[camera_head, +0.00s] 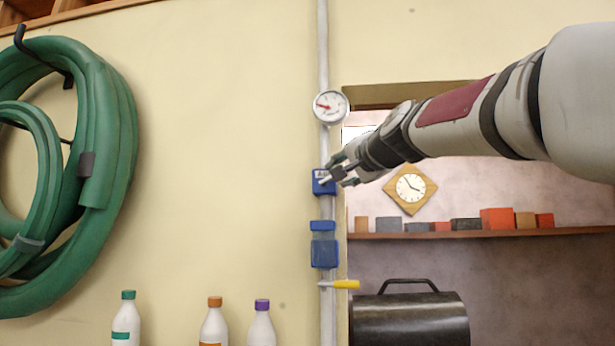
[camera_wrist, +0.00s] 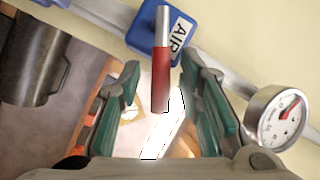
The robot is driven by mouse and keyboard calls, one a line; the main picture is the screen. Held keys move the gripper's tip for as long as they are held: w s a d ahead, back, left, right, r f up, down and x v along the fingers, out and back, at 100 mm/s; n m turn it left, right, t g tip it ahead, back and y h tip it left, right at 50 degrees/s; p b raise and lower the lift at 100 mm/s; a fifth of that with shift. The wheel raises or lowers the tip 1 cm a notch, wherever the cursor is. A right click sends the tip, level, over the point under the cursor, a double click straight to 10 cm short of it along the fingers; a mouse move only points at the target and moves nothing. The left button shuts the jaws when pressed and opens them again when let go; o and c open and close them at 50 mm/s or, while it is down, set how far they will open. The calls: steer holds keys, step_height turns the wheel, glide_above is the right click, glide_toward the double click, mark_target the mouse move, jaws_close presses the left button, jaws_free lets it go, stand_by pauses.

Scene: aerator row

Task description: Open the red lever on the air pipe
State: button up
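The red lever (camera_wrist: 160,80) shows in the wrist view as a red sleeve on a silver stem, standing out from a blue valve body (camera_wrist: 190,32) with an "AIR" label. In the head view the same blue valve body (camera_head: 321,186) is on the upright pipe (camera_head: 324,60), and the lever is hidden behind my gripper (camera_head: 337,172). My gripper is open, with its green-padded fingers (camera_wrist: 160,92) on either side of the red sleeve. Gaps show between the lever and both fingers.
A pressure gauge (camera_head: 331,107) sits on the pipe just above. Below are a blue block (camera_head: 324,252) and a yellow lever (camera_head: 345,284). A green hose (camera_head: 105,150) hangs at left. A clock (camera_head: 410,187) and shelf (camera_head: 440,235) show through the opening at right.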

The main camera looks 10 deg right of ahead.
steer(key=s+d, duration=0.1)
steer(key=s, duration=1.1)
steer(key=shift+d, duration=0.25)
steer(key=shift+r, duration=0.1)
steer(key=shift+c, duration=0.5)
